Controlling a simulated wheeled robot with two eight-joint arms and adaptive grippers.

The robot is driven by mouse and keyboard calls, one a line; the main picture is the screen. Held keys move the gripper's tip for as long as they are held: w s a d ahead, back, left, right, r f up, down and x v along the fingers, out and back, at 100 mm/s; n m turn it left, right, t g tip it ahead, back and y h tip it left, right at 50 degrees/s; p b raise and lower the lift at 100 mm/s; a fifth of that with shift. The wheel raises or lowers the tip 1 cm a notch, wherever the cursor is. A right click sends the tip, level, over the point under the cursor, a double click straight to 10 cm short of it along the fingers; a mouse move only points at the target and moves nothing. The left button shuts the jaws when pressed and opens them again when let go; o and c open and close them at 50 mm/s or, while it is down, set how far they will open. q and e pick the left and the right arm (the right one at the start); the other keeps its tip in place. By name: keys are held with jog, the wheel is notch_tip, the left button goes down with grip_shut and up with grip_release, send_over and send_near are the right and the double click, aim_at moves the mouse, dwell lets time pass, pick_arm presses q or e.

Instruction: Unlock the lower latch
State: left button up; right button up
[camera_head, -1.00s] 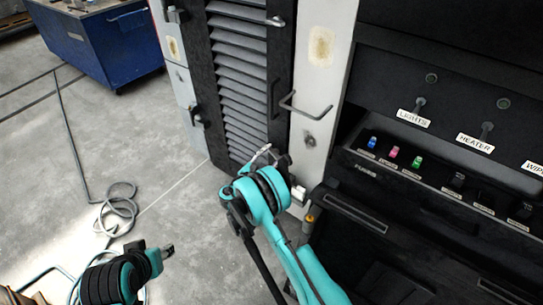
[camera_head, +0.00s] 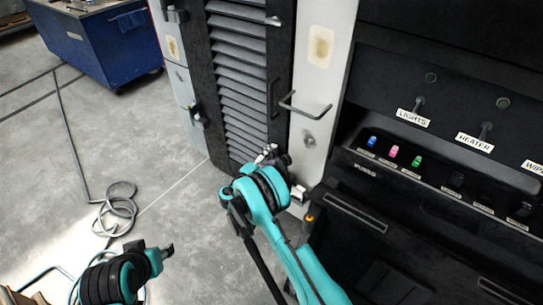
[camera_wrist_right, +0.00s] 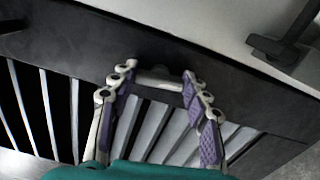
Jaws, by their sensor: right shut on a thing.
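The lower latch (camera_wrist_right: 158,80) shows in the right wrist view as a short pale bar on the dark frame of the louvered door. My right gripper (camera_wrist_right: 160,92) is shut on it, with purple-padded fingers at both ends of the bar. In the head view my right gripper (camera_head: 270,156) is at the lower right edge of the louvered door (camera_head: 238,85), and its wrist hides most of the latch. My left gripper (camera_head: 167,250) is low at the left, over the floor and away from the door; its fingers are too small to read.
An upper latch (camera_head: 273,20) sits higher on the door edge. A bar handle (camera_head: 305,106) sticks out of the white panel just above my right gripper. A dark switch console (camera_head: 450,150) stands at right. A blue cabinet (camera_head: 110,45) and coiled cable (camera_head: 117,208) are at left.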

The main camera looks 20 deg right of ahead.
jog(key=shift+m, duration=0.6)
jog(key=o, duration=1.2)
jog(key=shift+c, duration=0.2)
jog(key=v, duration=1.2)
